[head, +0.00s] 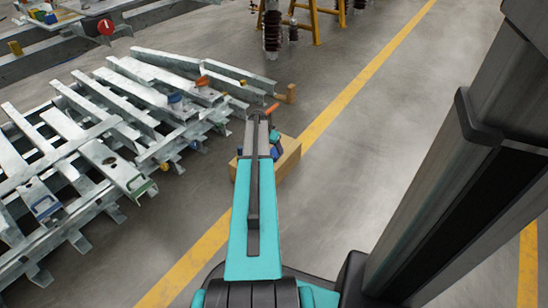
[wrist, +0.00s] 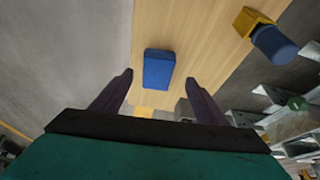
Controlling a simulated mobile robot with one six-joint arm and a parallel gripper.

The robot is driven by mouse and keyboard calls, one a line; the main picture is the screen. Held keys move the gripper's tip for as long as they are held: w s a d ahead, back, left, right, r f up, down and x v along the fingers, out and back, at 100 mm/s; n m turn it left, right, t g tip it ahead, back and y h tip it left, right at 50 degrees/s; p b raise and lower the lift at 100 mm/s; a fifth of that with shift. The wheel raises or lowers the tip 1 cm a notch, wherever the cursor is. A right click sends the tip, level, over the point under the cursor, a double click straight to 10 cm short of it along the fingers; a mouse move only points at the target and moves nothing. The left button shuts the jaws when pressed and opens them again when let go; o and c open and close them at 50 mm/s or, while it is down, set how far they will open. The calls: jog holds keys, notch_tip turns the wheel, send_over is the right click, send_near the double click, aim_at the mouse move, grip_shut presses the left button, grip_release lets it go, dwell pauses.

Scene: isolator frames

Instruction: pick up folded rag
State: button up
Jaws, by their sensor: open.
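The folded rag (wrist: 158,69) appears as a small blue rectangle lying flat on a light wooden surface in the wrist view. My gripper (wrist: 159,77) is open, with one dark finger on each side of the rag in the picture. There is a visible gap between each finger and the rag, and nothing is held. How far the fingertips are above the wood is hard to tell. In the head view, my arm reaches over the wooden box or bench (head: 288,158) and hides much of its top, so the rag cannot be made out clearly there.
A yellow piece (wrist: 252,21) and a blue cylinder (wrist: 274,44) show at the upper right of the wrist view. Galvanised steel frames (head: 110,120) fill the floor on the left in the head view. Bare concrete floor (head: 350,130) lies to the right, crossed by a yellow line (head: 340,100).

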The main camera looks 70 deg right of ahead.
aim_at(274, 152)
jog(key=shift+f, duration=0.15)
jog(key=shift+s+d+b+x, duration=0.1)
jog(key=shift+b+x, duration=0.75)
jog(key=shift+x, duration=0.45)
jog(key=shift+s+d+b+x, duration=0.1)
jog(key=shift+b+x, duration=0.75)
jog(key=shift+x, duration=0.5)
jog(key=c, duration=1.1)
